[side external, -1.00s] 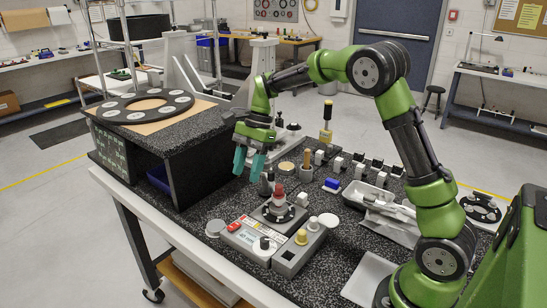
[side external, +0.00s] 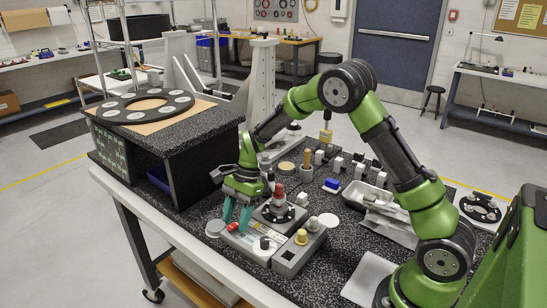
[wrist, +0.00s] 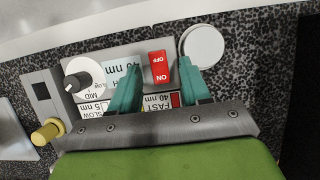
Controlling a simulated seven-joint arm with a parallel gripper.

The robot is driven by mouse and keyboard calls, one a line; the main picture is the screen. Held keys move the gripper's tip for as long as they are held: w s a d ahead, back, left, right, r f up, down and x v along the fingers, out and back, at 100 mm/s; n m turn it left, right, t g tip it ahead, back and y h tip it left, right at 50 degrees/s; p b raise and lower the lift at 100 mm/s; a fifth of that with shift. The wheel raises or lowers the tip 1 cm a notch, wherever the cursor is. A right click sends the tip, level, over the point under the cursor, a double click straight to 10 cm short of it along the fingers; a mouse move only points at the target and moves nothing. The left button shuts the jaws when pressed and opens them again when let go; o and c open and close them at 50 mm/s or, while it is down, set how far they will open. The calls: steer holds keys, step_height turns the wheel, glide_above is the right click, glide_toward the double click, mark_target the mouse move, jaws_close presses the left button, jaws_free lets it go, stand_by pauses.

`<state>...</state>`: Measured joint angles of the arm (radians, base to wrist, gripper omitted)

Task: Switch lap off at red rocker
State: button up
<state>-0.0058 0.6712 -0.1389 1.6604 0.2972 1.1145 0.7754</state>
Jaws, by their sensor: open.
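The red rocker (wrist: 159,67) sits on the grey control box (wrist: 100,50). In the wrist view its white OFF and ON letters are upside down, with OFF on the far half. I cannot tell which half is pressed in. In the side view the rocker (side external: 233,227) is partly hidden by my fingers. My gripper (side external: 237,222) points down, low over the left end of the box. In the wrist view its two teal fingers are apart, one on either side of the rocker, with nothing between them visibly held. I cannot tell whether they touch the box.
A white round disc (wrist: 203,44) lies just right of the rocker in the wrist view. A white-and-black knob (wrist: 84,77) and a yellow knob (wrist: 47,132) stand to the left. A red-topped spindle (side external: 278,195) rises close behind the box. The dark raised bench (side external: 200,155) stands to the left.

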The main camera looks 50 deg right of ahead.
steer(key=shift+c, duration=0.3)
jaws_close()
steer(key=shift+a+r+h, duration=0.1)
steer(key=shift+a+h, duration=0.15)
steer(key=shift+h, duration=0.4)
steer(key=shift+a+h, duration=0.25)
steer(key=shift+h, duration=0.4)
steer(key=shift+a+h, duration=0.1)
steer(key=shift+h, duration=0.8)
steer(key=shift+o, duration=0.3)
jaws_free()
steer(key=shift+r, duration=0.1)
